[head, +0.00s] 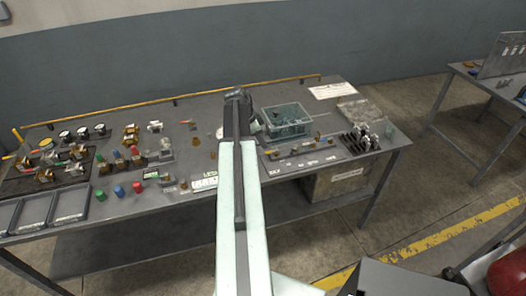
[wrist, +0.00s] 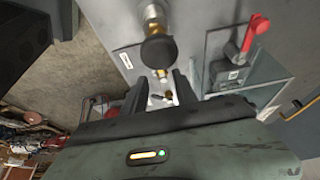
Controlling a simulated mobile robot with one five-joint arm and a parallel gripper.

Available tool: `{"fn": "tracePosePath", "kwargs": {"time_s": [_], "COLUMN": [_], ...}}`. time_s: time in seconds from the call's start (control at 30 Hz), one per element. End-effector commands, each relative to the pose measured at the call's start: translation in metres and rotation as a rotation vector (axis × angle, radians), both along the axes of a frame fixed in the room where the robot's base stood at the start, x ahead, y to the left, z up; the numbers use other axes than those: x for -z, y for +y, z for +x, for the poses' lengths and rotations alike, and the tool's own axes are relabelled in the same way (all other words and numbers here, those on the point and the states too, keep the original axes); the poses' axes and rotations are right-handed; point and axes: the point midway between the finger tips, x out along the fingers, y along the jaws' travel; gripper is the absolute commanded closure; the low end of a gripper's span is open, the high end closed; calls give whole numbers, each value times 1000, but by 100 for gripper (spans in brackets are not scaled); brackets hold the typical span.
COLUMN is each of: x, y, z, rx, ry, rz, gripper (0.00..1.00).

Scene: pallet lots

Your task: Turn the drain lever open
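In the wrist view, my gripper (wrist: 161,82) has its two dark fingers apart, pointing at a grey panel (wrist: 112,25). A small brass fitting (wrist: 163,97) shows in the gap between the fingers; I cannot tell whether they touch it. A black round knob on a brass stem (wrist: 158,48) stands just beyond the fingertips. A red lever (wrist: 256,32) on a grey mount is to the right, clear of the fingers. Which of these is the drain lever is not certain. In the head view my arm reaches up the middle, and the fingers cannot be made out.
In the head view, a long workbench (head: 110,222) holds trays, small parts and a teal bin (head: 285,122). A second bench (head: 481,90) stands at the right. A grey box (head: 405,280) and a red rounded object (head: 511,273) are at the lower right. Floor between the benches is clear.

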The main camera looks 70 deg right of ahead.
Motion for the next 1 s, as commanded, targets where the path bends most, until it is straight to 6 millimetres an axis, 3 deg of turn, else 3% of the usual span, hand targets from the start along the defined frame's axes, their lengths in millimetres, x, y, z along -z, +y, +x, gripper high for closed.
{"fn": "tracePosePath", "kwargs": {"time_s": [0.03,0.23,0.57,0.7,1.0], "x": [17,50,52,52,52], "y": [-2,-9,-12,-11,-9], "z": [-2,-10,-13,-12,-10], "rx": [-1,-4,-8,-8,-22], "ry": [0,0,0,0,-1], "rz": [0,0,0,0,1], "gripper": [66,66,66,99,100]}}
